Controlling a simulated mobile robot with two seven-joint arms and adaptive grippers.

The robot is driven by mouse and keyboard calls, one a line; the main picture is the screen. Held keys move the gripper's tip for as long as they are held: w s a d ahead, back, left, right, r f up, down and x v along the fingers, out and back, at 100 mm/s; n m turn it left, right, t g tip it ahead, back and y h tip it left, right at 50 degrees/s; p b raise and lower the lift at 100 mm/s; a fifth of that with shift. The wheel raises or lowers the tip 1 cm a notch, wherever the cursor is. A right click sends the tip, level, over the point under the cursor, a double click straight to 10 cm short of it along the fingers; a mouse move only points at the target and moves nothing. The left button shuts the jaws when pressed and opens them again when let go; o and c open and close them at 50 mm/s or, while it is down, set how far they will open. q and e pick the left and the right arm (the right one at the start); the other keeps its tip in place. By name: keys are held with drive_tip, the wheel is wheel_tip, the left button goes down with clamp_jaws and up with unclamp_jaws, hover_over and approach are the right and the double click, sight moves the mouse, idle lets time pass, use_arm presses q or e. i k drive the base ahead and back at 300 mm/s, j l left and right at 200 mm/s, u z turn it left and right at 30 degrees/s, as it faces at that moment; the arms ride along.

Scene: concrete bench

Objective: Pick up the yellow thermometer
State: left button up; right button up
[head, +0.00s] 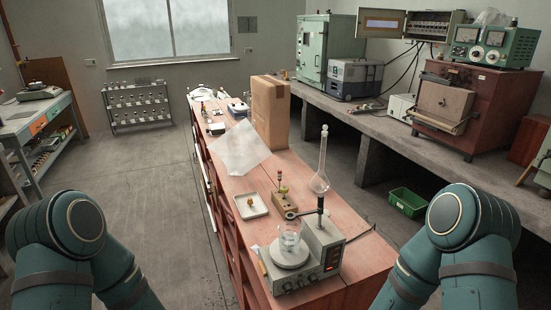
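I cannot clearly make out a yellow thermometer at this size. A small wooden block (284,206) on the red-brown bench (322,187) holds thin upright pieces, one with a yellowish part (283,189). A tiny yellow-brown item (250,202) is in the white square tray (242,212) to its left. A small orange-yellow piece (262,267) shows at the left edge of the hotplate stirrer (312,262). My upper arm parts show at the lower left and lower right, but neither gripper is in view.
A cardboard box (270,113) and a tilted pale sheet (239,148) are farther back. The bench's front right corner (369,262) is mostly bare.

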sight(284, 188)
drive_tip(key=k+z, duration=0.1)
drive_tip(key=k, duration=1)
drive_tip(key=k+l+z, duration=0.1)
drive_tip(key=z, duration=1.3)
drive_tip(key=j+z, duration=0.4)
drive_tip(key=j, duration=0.3)
drive_tip(key=i+j, duration=0.1)
drive_tip(key=j, duration=2.85)
